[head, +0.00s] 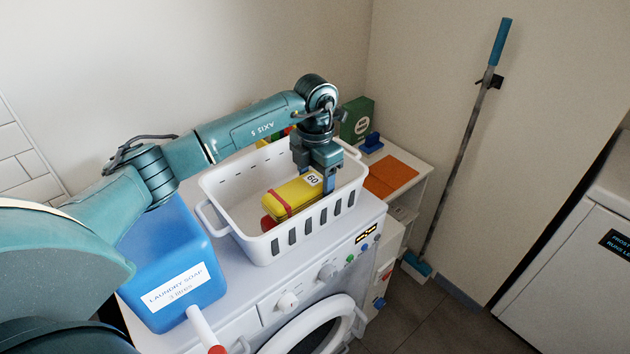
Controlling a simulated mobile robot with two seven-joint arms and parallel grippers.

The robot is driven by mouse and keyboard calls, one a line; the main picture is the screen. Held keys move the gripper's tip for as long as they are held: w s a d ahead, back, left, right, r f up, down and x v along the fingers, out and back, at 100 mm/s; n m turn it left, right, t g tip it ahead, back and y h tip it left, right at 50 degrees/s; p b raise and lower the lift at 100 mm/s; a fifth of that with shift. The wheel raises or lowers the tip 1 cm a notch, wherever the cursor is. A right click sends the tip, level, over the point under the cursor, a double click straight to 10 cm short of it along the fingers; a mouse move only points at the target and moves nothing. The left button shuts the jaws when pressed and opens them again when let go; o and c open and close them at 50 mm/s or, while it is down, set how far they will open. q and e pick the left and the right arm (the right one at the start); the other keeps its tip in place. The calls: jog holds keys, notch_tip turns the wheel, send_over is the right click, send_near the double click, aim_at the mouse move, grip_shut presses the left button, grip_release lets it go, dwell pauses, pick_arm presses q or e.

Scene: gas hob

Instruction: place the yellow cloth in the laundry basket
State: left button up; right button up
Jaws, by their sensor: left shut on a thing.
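The yellow cloth (290,196) is a folded, block-like bundle with a red band and a white tag reading 60. My left gripper (314,180) points down over the white laundry basket (262,247) and is shut on the right end of the cloth. The cloth is inside the outline of the basket, near its front wall; I cannot tell whether it rests on anything below. A blue gripper finger shows at the cloth's right end. My right gripper is not in view.
The basket stands on a white washing machine (288,300). A blue laundry soap container (172,262) stands to its left. Behind are a green box (357,118) and an orange cloth (390,174) on a shelf. A mop (462,150) leans on the wall.

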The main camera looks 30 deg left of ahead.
pick_arm(q)
jog(key=shift+f, duration=0.55)
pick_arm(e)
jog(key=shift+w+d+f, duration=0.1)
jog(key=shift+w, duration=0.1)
pick_arm(q)
jog(key=shift+f, duration=0.2)
jog(key=shift+f+b, duration=0.25)
jog(key=shift+b, duration=0.1)
jog(key=o, duration=0.7)
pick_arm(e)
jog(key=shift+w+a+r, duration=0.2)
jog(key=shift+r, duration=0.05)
pick_arm(q)
jog(key=shift+r, duration=0.1)
